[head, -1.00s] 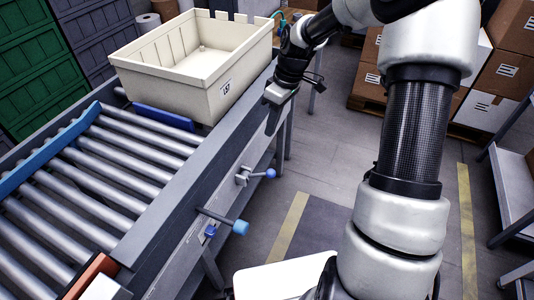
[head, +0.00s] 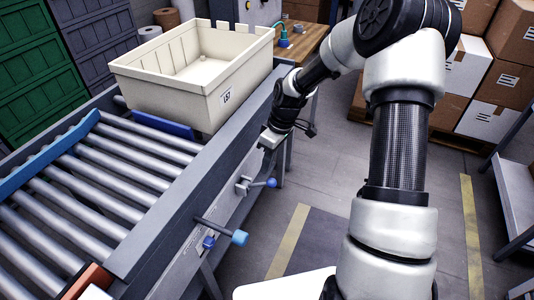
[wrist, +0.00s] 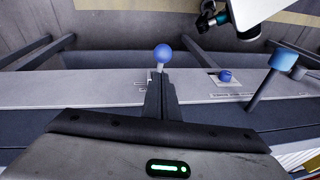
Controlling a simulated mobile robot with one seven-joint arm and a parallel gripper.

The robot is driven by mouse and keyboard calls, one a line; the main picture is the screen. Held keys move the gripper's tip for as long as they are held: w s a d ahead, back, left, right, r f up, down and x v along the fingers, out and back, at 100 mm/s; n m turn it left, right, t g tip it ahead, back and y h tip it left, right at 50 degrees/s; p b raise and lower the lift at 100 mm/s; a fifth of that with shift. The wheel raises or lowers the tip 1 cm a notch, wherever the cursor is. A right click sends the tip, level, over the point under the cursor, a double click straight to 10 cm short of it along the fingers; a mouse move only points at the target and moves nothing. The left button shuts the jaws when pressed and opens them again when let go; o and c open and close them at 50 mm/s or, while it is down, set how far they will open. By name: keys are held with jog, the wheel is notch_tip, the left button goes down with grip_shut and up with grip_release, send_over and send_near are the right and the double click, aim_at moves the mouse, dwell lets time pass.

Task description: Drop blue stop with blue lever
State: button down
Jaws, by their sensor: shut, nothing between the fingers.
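A blue stop plate (head: 165,123) stands between the rollers at the near-left side of the cream crate (head: 180,98). A lever with a blue ball knob (head: 271,182) sticks out from the conveyor's side rail. In the wrist view the ball (wrist: 163,53) is just beyond my fingertips. My gripper (head: 267,148) is shut and empty, just above this lever in the head view. In the wrist view my gripper (wrist: 160,76) is lined up with the knob's stem; I cannot tell if they touch.
A larger blue cylindrical handle (head: 239,238) and a small blue knob (head: 208,242) sit nearer on the same rail. They are to the right in the wrist view. A light-blue bar (head: 45,158) crosses the rollers. The floor beside the conveyor is clear.

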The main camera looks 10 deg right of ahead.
aim_at(273, 179)
jog(key=shift+s+d+f, duration=0.2)
jog(key=shift+s+f, duration=0.05)
jog(key=shift+f, duration=0.2)
jog(key=shift+s+d+f, duration=0.2)
jog(key=shift+f, duration=0.2)
jog(key=shift+s+d+f+t+y, duration=0.3)
jog(key=shift+s+d+f+y, duration=0.05)
jog(key=shift+d+y, duration=0.1)
jog(key=s+d+f+t+y+b, duration=0.2)
jog(key=f+b, duration=0.4)
jog(key=f, duration=1)
jog(key=shift+s+d+f+y, duration=0.15)
jog(key=shift+s+d+y, duration=0.15)
jog(key=shift+d, duration=0.4)
jog(key=shift+w, duration=0.1)
